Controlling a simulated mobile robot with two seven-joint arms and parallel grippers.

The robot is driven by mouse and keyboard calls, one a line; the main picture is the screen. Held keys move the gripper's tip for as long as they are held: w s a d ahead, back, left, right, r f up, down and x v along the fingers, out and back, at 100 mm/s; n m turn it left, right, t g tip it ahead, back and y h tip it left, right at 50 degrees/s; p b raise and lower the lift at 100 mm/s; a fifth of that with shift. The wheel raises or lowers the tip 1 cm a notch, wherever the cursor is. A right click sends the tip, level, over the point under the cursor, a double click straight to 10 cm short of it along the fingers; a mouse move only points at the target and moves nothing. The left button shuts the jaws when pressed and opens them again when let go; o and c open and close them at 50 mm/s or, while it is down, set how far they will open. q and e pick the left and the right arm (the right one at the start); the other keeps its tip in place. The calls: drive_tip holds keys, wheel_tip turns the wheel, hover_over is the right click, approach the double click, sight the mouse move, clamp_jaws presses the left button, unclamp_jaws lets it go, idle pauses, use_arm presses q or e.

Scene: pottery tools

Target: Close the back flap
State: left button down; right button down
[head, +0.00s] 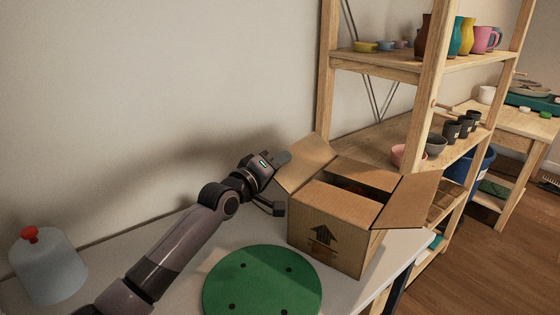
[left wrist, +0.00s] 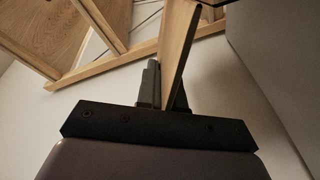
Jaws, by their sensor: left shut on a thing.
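The open cardboard box (head: 308,234) stands on the white table, an arrow printed on its front face. One flap (head: 308,152) stands up and leans outward at its back left. Another flap (head: 412,198) sticks out at the right. The front flap (head: 338,203) and a far flap (head: 362,177) lie inward over the top, leaving a dark gap between them. My left gripper (head: 282,159) is at the outer edge of the back-left flap. In the left wrist view, its fingers (left wrist: 165,88) are shut on a thin cardboard panel (left wrist: 178,45), seen edge-on. My right gripper is not in view.
A green round board (head: 262,285) lies in front of the box. A clear jar with a red knob (head: 47,265) stands at far left. A wooden shelf (head: 430,75) with pottery rises close behind and right of the box. The wall is behind the arm.

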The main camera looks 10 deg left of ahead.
use_arm(q)
drive_tip(key=shift+s+d+r+m+p, duration=0.15)
drive_tip(key=shift+d+r+m+p, duration=0.2)
drive_tip(key=shift+r+m+p, duration=0.5)
drive_tip(key=shift+s+d+r+m+p, duration=0.15)
drive_tip(key=shift+d+m+p, duration=0.2)
drive_tip(key=shift+m+p, duration=0.5)
drive_tip(key=shift+s+d+r+m+p, duration=0.1)
drive_tip(key=shift+d+r+m+p, duration=0.25)
drive_tip(key=shift+m, duration=0.35)
drive_tip(key=shift+s+d+r+m+p, duration=0.1)
drive_tip(key=shift+d+m+p, duration=0.2)
drive_tip(key=shift+m, duration=0.25)
drive_tip(key=shift+s+d+m+p, duration=0.15)
drive_tip(key=shift+m+p, duration=0.2)
drive_tip(key=shift+m, duration=0.2)
drive_tip(key=c, duration=1.3)
unclamp_jaws()
drive_tip(key=shift+c, duration=0.2)
